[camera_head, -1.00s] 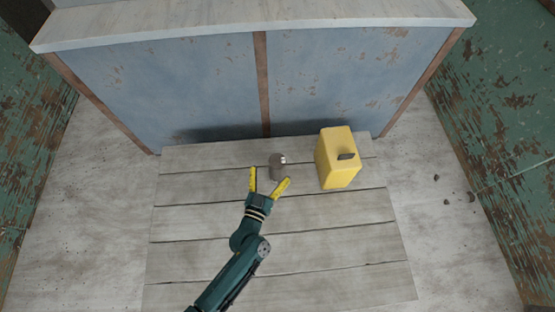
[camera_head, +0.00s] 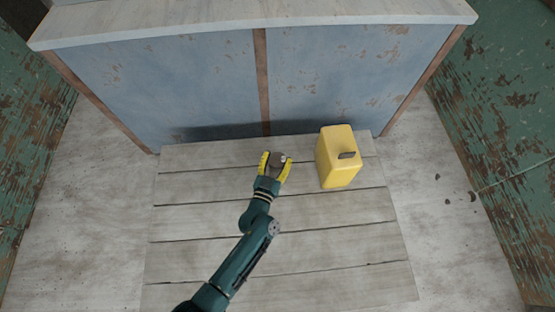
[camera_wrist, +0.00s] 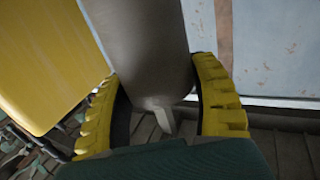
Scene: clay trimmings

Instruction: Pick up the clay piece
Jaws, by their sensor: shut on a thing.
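The clay piece (camera_head: 276,162) is a small grey-brown lump on the wooden slatted platform (camera_head: 220,237), near its back edge. My gripper (camera_head: 275,164) has its two yellow fingers on either side of the piece and is shut on it. In the wrist view the clay piece (camera_wrist: 148,55) fills the space between the yellow fingers (camera_wrist: 163,105) as a tall, smooth grey-brown body with a narrow tip at the lower end. I cannot tell whether it is clear of the boards.
A blue-grey cabinet (camera_head: 180,85) with a pale top stands just behind the platform. Small dark bits (camera_head: 472,196) lie on the floor at right. The platform's front is clear.

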